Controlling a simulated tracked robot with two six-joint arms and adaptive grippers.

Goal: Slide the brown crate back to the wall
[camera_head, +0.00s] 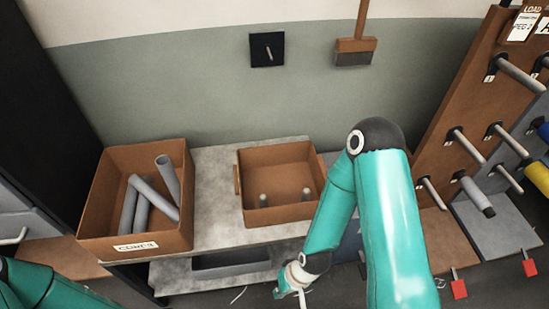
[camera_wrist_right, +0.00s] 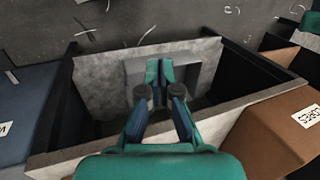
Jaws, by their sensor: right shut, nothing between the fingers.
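A brown crate (camera_head: 266,213), open-topped with side handles, sits on the grey bench (camera_head: 212,212) in the head view. Two short pale pegs stand inside it. A strip of bench shows in front of it; its back rim hides any gap to the wall (camera_head: 200,100). My right gripper (camera_head: 281,291) is low, in front of the bench and below the crate, apart from it. My left gripper is outside the head view; only a bit of that arm shows.
A taller brown box (camera_head: 140,245) with grey tubes and a label stands left of the crate. A grey tray (camera_head: 230,267) lies under the bench. A brown peg rack (camera_head: 447,105) stands right. In the wrist view, a blue box (camera_wrist_right: 30,110) and brown labelled box (camera_wrist_right: 268,130) flank the fingers.

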